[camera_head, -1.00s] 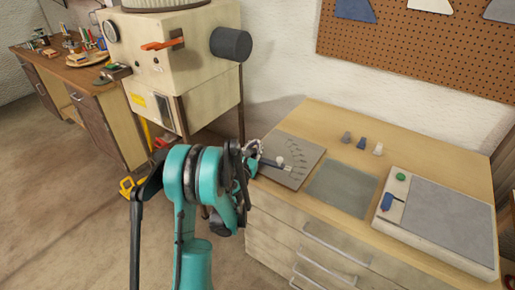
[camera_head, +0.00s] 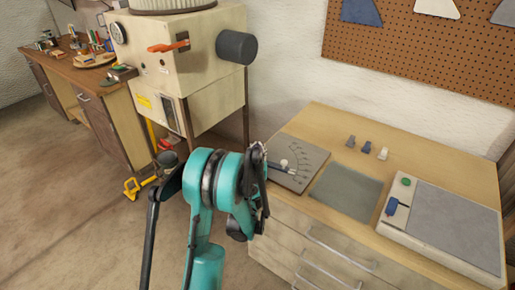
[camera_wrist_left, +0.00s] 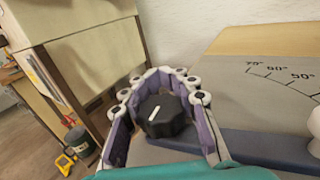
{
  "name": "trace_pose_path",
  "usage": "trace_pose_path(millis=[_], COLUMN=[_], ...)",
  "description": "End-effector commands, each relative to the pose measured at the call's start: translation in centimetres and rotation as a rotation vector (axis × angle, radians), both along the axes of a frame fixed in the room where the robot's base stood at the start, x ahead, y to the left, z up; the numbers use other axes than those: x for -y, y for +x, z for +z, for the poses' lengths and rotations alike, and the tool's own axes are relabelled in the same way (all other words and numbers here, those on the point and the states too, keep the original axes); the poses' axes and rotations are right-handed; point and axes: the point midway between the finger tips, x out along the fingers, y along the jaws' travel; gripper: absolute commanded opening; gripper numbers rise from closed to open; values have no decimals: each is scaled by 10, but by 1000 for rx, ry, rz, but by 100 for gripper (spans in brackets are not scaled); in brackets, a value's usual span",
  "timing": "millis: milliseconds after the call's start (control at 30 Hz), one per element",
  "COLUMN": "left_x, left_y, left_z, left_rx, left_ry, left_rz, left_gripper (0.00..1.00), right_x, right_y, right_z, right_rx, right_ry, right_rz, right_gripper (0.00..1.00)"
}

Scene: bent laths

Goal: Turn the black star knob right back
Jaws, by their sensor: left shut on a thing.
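The black star knob (camera_wrist_left: 160,117) shows in the left wrist view, with a white line on its top. It sits beside the grey plate (camera_wrist_left: 245,95) with the angle scale. My left gripper (camera_wrist_left: 164,77) has its purple-padded fingers around the knob and is shut on it. In the head view the left gripper (camera_head: 256,158) is at the left edge of the scale plate (camera_head: 312,160), and the knob is hidden behind it. My right gripper is not in view.
The bench holds a grey-green mat (camera_head: 345,190), several small pegs (camera_head: 366,147) and a white panel with a green button (camera_head: 406,182). A beige machine (camera_head: 185,70) stands to the left. A yellow object (camera_head: 132,187) lies on the floor.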

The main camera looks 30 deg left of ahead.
Motion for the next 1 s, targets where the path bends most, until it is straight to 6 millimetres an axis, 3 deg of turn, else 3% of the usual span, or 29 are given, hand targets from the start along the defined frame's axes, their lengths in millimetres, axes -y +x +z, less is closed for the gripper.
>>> trace_pose_path(millis=[33,100,133,567,1000], left_x=[-1,-1,-1,0,0], left_y=[1,1,1,0,0], left_z=[0,0,0,7,82], left_rx=[0,0,0,0,0], left_ry=[1,1,1,0,0], left_rz=[0,0,0,0,0], left_gripper=[30,48,50,50,50], right_x=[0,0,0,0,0], right_y=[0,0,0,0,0], right_z=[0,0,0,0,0], right_rx=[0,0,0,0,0], right_ry=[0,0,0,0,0], right_rz=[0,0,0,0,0], right_gripper=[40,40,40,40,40])
